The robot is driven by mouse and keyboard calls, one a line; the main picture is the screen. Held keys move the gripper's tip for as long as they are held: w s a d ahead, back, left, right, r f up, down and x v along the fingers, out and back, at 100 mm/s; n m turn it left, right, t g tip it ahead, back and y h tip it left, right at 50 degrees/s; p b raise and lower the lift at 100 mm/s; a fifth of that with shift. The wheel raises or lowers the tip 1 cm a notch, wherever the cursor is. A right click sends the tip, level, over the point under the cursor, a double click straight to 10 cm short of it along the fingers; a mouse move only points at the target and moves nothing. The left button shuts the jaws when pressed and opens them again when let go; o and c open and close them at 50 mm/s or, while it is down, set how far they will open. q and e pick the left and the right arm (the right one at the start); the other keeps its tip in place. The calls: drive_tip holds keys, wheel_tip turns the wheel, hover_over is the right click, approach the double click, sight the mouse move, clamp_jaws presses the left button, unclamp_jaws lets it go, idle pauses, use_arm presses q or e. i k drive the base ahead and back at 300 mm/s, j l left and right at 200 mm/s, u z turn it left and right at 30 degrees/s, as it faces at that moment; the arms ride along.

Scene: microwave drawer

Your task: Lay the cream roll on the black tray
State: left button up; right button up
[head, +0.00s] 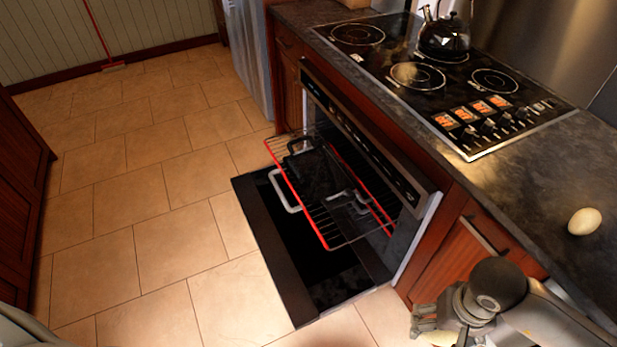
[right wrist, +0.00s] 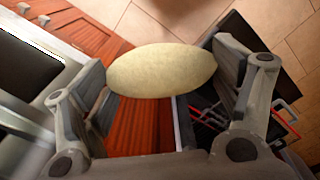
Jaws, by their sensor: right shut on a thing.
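A cream roll (right wrist: 162,70) is held between the fingers of my right gripper (right wrist: 168,88), which is shut on it. In the head view this roll (head: 437,338) shows only in part at the bottom edge, under my right gripper (head: 440,328), in front of the counter's cabinets. The black tray (head: 318,178) rests on the pulled-out oven rack, up and to the left of the gripper and apart from it. The tray's dark surface blends with the oven below. My left gripper is not in view.
The oven door (head: 300,255) hangs open over the tiled floor, below the red-edged rack (head: 318,232). A second cream-coloured rounded object (head: 585,221) lies on the dark counter (head: 530,180). A kettle (head: 444,36) stands on the cooktop. The floor left of the oven is clear.

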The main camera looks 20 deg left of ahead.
sight(312, 165)
drive_tip(key=k+j+z, duration=0.1)
drive_tip(key=j+z, duration=0.15)
drive_tip(key=j, duration=1.85)
drive_tip(key=i+j, duration=0.2)
drive_tip(key=i+j+z, duration=0.1)
drive_tip(key=j, duration=0.35)
drive_tip(key=i+j, duration=0.2)
drive_tip(key=j, duration=0.15)
drive_tip(key=i+j, duration=0.2)
drive_tip(key=i+j+z, duration=0.1)
drive_tip(key=j, duration=0.35)
drive_tip(key=i+j, duration=0.2)
drive_tip(key=i, duration=0.3)
drive_tip(key=i+j+z, duration=0.15)
drive_tip(key=i, duration=0.35)
drive_tip(key=j, duration=0.1)
